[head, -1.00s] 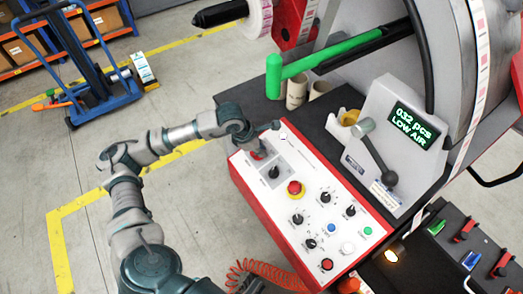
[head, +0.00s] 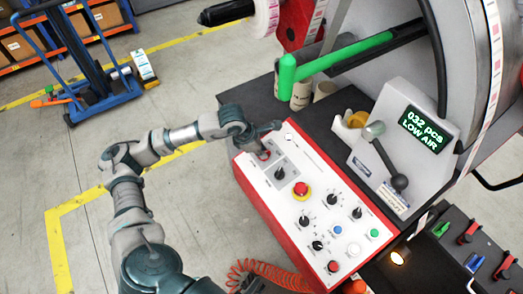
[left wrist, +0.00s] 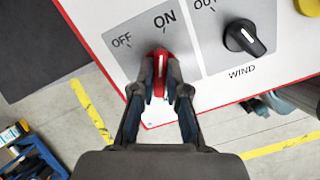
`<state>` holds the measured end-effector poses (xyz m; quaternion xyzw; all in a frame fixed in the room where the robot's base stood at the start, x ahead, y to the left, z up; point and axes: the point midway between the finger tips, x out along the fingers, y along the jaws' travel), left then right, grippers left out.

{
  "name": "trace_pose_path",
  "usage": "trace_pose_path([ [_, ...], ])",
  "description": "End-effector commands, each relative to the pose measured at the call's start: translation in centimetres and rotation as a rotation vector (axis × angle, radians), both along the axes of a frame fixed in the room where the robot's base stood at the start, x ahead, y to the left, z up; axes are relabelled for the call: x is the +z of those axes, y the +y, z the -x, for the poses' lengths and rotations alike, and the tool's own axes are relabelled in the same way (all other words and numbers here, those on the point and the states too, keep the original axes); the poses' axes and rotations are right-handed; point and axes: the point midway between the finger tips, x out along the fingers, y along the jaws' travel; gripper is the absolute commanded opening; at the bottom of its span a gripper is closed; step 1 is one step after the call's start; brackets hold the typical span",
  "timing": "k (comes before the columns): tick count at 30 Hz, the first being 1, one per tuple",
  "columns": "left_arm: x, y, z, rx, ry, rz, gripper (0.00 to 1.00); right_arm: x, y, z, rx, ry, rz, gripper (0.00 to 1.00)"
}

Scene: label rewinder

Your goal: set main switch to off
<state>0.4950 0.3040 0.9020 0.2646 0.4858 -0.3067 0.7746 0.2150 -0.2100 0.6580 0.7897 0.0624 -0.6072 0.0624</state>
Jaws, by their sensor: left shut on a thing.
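The main switch is a red knob with a white line (left wrist: 161,62) in the left wrist view, on a grey plate marked OFF and ON. Its white line points up, closer to ON than to OFF. My left gripper (left wrist: 164,92) is shut on this knob, one finger on each side. In the head view my left gripper (head: 268,142) is at the upper left corner of the control panel (head: 330,222). There the red knob (head: 264,155) shows only in part beside the gripper. My right gripper does not show.
The black WIND knob (left wrist: 244,38) sits right of the switch. A red emergency button (head: 302,191) and several more knobs and buttons lie lower on the panel. A display box (head: 408,140) reads LOW AIR. A green bar (head: 343,53) is above.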

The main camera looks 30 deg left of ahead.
Motion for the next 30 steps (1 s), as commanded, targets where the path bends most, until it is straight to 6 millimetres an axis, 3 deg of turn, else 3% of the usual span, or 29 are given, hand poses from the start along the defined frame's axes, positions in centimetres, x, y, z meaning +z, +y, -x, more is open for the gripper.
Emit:
trace_pose_path([
  [18,0.2,0.1,-0.3,0.509,0.046,0.130,0.00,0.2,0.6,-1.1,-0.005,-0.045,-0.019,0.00],
  [30,0.5,0.2,-0.4,0.812,0.075,0.212,0.00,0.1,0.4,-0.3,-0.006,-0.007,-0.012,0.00],
])
